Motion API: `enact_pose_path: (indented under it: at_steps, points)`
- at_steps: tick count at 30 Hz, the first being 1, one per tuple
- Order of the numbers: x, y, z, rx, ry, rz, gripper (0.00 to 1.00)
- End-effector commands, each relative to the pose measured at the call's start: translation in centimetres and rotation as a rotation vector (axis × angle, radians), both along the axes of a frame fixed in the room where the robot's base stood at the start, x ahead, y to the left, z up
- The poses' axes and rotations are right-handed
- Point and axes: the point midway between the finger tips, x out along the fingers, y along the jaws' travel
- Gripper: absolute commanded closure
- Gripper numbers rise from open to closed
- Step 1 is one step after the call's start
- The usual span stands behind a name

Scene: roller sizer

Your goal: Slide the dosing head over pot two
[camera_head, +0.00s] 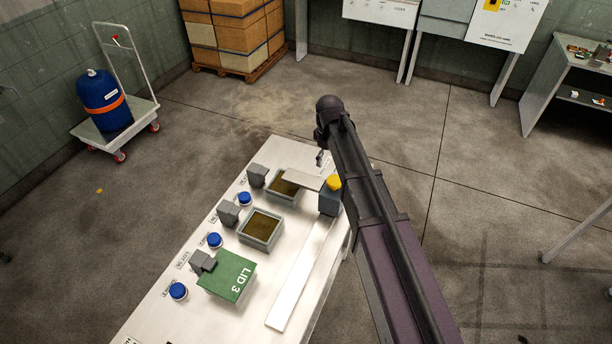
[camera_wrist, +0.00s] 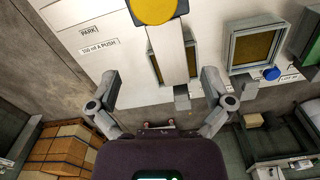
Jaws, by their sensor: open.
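The dosing head is a blue-grey block (camera_head: 329,203) with a yellow knob (camera_head: 333,182) and a flat pale arm (camera_head: 304,179). It stands at the far end of a pale rail; its arm reaches over part of the far open pot (camera_head: 283,194). In the wrist view the yellow knob (camera_wrist: 156,9) and the arm (camera_wrist: 171,55) show near the top. The middle pot (camera_head: 261,229) is open, with brown contents, and shows in the wrist view (camera_wrist: 256,46). My gripper (camera_wrist: 162,85) is open and empty, apart from the knob. In the head view my arm partly hides it.
The rail (camera_head: 300,277) runs along the table's right side. A green lid marked LID 3 (camera_head: 228,277) covers the nearest pot. Grey blocks and blue-capped items (camera_head: 214,240) line the pots' left side. Floor right of the table is clear.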

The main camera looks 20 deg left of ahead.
Motion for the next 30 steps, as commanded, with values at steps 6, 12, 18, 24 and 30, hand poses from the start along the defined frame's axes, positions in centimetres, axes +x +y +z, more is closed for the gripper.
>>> enact_pose_path:
  at_steps: [6,12,18,24,30]
  points:
    - [0.9,5.9,0.8,0.0,0.0,0.168,0.0]
    - [0.7,7.0,0.8,0.0,0.0,0.208,0.0]
    - [0.7,7.0,0.8,0.0,0.0,0.206,0.0]
    - [0.7,6.9,0.6,0.0,0.0,0.205,0.0]
    - [0.7,6.9,-0.2,0.0,0.0,0.205,0.0]
